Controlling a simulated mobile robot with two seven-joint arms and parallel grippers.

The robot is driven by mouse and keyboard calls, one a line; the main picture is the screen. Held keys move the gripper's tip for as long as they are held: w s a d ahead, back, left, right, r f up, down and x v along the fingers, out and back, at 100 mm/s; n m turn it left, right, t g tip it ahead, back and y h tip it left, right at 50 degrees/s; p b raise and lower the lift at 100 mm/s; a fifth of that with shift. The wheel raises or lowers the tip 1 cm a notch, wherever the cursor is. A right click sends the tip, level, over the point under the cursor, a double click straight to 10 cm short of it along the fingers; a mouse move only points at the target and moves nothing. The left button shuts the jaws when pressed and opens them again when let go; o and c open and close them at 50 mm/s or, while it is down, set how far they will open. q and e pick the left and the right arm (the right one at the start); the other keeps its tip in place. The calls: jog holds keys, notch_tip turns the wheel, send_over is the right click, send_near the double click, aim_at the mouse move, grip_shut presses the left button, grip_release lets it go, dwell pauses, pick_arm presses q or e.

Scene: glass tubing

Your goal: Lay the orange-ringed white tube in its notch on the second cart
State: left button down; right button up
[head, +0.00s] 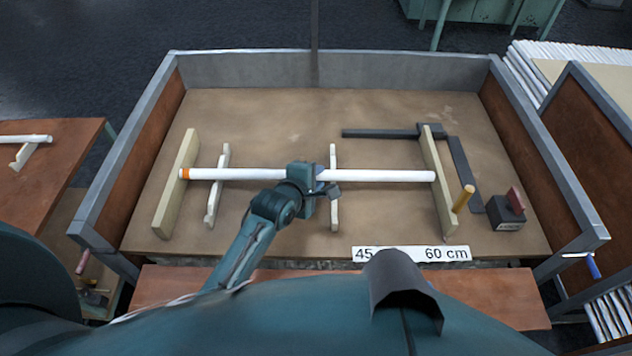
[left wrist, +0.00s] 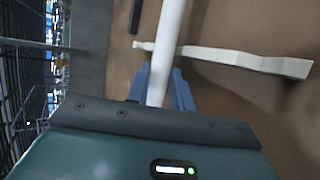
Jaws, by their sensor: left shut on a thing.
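The white tube (head: 390,175) with an orange ring (head: 184,173) at its left end lies level across the cart's brown top (head: 270,110). My left gripper (head: 308,182) is shut around it near its middle. In the left wrist view the tube (left wrist: 170,30) runs between the two blue fingers (left wrist: 160,88). It crosses above a left notched support (head: 217,185) and a right notched support (head: 333,205); I cannot tell whether it rests in their notches. Its ends reach a left board (head: 175,190) and a right board (head: 440,195). My right gripper is not in view.
Raised grey-edged walls (head: 250,70) bound the top at back and sides. A dark square (head: 465,175), an orange peg (head: 463,198) and a black block (head: 505,212) are at right. A "45 / 60 cm" label (head: 412,254) is in front. Another tube (head: 20,139) lies on the left table.

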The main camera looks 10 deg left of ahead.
pick_arm(q)
jog(key=shift+r, duration=0.15)
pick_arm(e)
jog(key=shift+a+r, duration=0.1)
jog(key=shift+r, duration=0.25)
pick_arm(q)
jog(key=shift+f, duration=0.65)
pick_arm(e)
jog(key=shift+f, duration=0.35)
pick_arm(q)
jog(key=c, duration=1.2)
grip_release()
jog(key=shift+c, duration=0.2)
jog(key=shift+r, duration=0.1)
